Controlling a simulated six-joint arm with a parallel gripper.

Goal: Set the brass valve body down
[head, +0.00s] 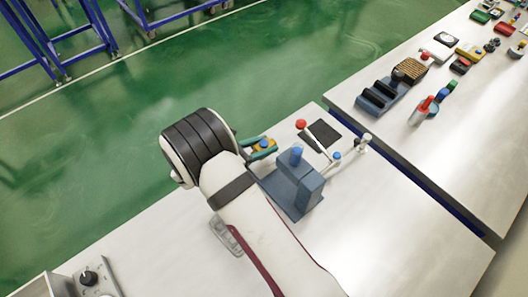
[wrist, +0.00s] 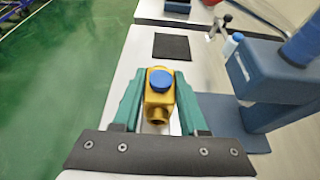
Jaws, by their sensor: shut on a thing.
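The brass valve body (wrist: 157,98) has a blue round cap on top and an open round port facing the wrist camera. My gripper (wrist: 157,103) has green jaws, one on each side of it, and is shut on it. The valve body looks upright. In the head view the valve body (head: 264,144) shows between the jaws of my gripper (head: 262,147), beyond my wrist. My arm hides much of the table below. I cannot tell whether its underside touches the table.
A dark square mat (head: 320,136) lies beyond the gripper, bare; it also shows in the wrist view (wrist: 172,46). A blue-grey press-like fixture (head: 292,184) with a red-knobbed lever (head: 301,124) stands close to the right. A control box (head: 92,280) is at the lower left.

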